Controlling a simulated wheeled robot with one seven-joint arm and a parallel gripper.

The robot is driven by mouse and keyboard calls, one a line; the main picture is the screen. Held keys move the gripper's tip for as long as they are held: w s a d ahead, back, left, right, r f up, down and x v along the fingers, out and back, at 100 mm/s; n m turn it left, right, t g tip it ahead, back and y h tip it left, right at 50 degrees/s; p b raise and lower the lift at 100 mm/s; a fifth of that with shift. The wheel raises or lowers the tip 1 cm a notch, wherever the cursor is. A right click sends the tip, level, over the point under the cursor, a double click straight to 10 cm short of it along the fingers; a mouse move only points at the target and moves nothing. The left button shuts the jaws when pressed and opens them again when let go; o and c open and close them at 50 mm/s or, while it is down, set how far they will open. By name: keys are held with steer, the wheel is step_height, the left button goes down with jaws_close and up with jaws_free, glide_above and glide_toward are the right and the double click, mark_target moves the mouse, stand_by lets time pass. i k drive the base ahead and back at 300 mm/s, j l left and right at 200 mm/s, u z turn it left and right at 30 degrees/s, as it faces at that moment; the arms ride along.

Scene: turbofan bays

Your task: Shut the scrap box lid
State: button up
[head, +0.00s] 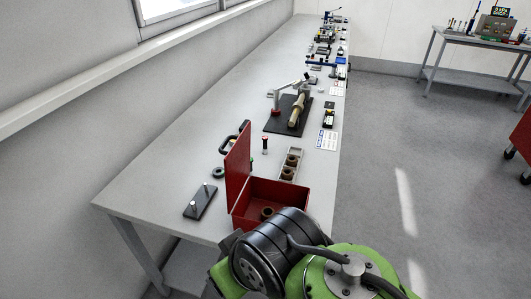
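The red scrap box (290,193) stands near the front end of the long grey bench. Its red lid (238,165) is open and stands upright along the box's left side. A brown ring-shaped part (267,212) lies inside the box. My green and black arm covers the box's front right corner in the picture. My gripper does not show, so I cannot tell where it is relative to the lid.
A dark plate with two pegs (200,203) and a black ring (219,173) lie left of the lid. A tray with brown rings (290,163) sits behind the box. A dark fixture board (275,123) stands farther back. Open floor (395,160) lies right of the bench.

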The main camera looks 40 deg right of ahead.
mark_target(237, 162)
steer(key=i+j+z, duration=0.2)
steer(key=z, duration=0.3)
steer(key=i+j+z, duration=0.15)
steer(key=z, duration=0.3)
steer(key=j+z, duration=0.5)
steer(key=i+j+z, duration=0.1)
steer(key=j+z, duration=0.2)
steer(key=z, duration=0.15)
